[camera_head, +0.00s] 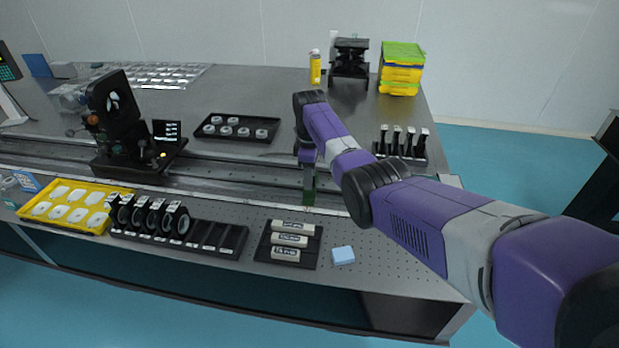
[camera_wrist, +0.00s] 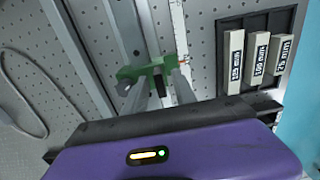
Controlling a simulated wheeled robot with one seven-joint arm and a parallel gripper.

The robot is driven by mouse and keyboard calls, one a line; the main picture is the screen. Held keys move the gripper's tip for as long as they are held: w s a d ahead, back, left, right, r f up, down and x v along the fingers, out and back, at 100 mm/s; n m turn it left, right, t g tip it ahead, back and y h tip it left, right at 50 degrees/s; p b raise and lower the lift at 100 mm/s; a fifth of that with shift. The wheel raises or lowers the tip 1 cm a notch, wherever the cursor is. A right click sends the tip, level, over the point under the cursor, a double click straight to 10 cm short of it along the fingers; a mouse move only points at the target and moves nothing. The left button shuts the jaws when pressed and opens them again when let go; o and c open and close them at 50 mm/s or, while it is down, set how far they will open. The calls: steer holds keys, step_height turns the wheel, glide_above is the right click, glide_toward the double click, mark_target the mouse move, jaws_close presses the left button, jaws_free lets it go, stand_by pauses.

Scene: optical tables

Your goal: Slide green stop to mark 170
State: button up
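The green stop (camera_wrist: 150,70) sits across the rail (camera_wrist: 128,28) in the wrist view, with a dark part at its middle. In the head view the green stop (camera_head: 309,189) shows on the rail under my gripper (camera_head: 308,168). In the wrist view the two grey fingers of my gripper (camera_wrist: 160,88) are apart, one on each side of the stop's dark part. I cannot tell whether they press on it. A pale scale strip (camera_wrist: 179,35) runs beside the rail. Its numbers, mark 170 included, are too small to read.
A black tray of labelled white blocks (camera_head: 291,240) and a light blue block (camera_head: 343,255) lie in front of the rail. A black carriage with an optic (camera_head: 125,130) stands on the rail at the left. Upright black holders (camera_head: 401,142) stand behind at the right.

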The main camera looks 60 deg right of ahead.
steer(key=shift+r, duration=0.1)
step_height(320, 180, up, 8)
steer(key=shift+f, duration=0.2)
stand_by(0.7)
